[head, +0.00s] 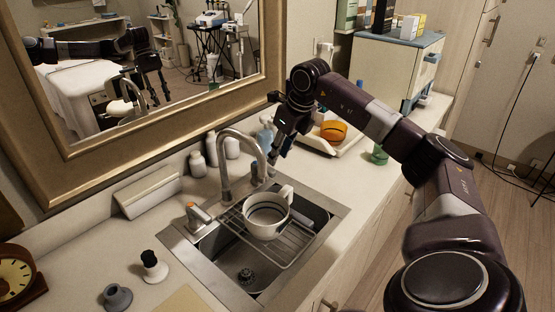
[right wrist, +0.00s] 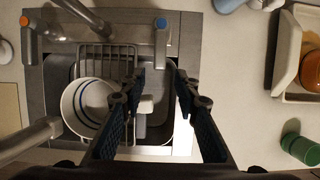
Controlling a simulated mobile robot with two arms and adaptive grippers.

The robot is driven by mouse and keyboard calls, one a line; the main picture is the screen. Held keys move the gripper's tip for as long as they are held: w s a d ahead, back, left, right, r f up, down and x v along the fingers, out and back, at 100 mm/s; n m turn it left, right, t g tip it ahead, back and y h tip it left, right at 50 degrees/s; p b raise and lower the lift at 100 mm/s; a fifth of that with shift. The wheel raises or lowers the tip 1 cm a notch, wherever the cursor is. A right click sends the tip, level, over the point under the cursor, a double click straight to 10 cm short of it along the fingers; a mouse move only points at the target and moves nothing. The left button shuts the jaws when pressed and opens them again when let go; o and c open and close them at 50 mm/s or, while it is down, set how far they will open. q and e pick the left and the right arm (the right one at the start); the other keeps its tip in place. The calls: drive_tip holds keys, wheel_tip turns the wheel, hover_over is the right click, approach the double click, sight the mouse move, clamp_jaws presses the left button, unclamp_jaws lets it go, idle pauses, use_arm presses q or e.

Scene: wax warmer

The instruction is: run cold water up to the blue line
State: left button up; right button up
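The white cup (head: 268,217) stands upright on a wire rack (head: 292,247) over the sink, under the spout of the faucet (head: 243,150). It also shows in the right wrist view (right wrist: 72,103), with a blue line and a darker line around its inner wall. No water stream is visible. The blue-marked tap lever (right wrist: 160,45) is behind the sink's right part; the orange-marked lever (head: 199,216) is on the left. My right gripper (head: 279,150) is above the blue-marked side; its fingers (right wrist: 160,85) are apart and empty, short of that lever in the wrist view. My left gripper is not in view.
Bottles (head: 198,163) stand behind the faucet. A tray (head: 345,143) with an orange bowl (head: 333,131) and a green bottle (head: 379,155) are to the right. A black-topped stopper (head: 152,265) and a grey piece (head: 117,297) are on the left counter. A mirror hangs behind.

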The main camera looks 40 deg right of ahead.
sight(272, 170)
drive_tip(key=b+x, duration=0.1)
drive_tip(key=x, duration=0.2)
drive_tip(key=shift+w+f+b, duration=0.15)
drive_tip(key=shift+f+b, duration=0.05)
drive_tip(key=shift+b, duration=0.1)
drive_tip(key=shift+w+f, duration=0.1)
drive_tip(key=shift+f, duration=0.15)
drive_tip(key=shift+b+x, duration=0.9)
drive_tip(key=shift+x, duration=0.1)
drive_tip(key=shift+w, duration=0.1)
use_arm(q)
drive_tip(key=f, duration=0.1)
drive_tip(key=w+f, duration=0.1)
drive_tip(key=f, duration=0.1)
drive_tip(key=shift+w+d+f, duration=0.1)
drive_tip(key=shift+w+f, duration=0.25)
use_arm(e)
drive_tip(key=shift+f, duration=0.1)
drive_tip(key=shift+f, duration=0.25)
drive_tip(key=shift+w+f, duration=0.15)
drive_tip(key=shift+f, duration=0.05)
